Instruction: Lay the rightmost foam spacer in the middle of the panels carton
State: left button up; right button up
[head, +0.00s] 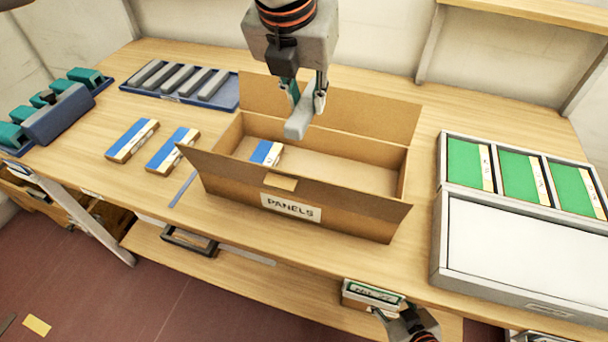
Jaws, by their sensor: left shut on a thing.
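My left gripper (307,97) is at the top centre, pointing down and shut on a grey foam spacer (298,122). It holds the spacer over the open panels carton (340,210), around the middle of its length. The spacer hides part of the carton's back wall. The carton's flaps are folded out, and a blue and white panel (266,153) is inside at the left end. My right gripper (388,314) is partly in view at the bottom right, and its fingers are too unclear to read.
A blue tray (232,98) with several grey spacers lies at the back left. Two blue and white panels (132,140) (173,151) lie left of the carton. A grey case (439,215) with green panels stands right. A small box (372,298) is near my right gripper.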

pick_arm(q)
notch_tip(320, 180, down, 18)
jog(key=shift+f, duration=0.3)
dwell(0.3)
jog(key=shift+f, duration=0.25)
jog(key=o, duration=0.9)
jog(key=shift+r, duration=0.1)
jog(key=shift+c, duration=0.2)
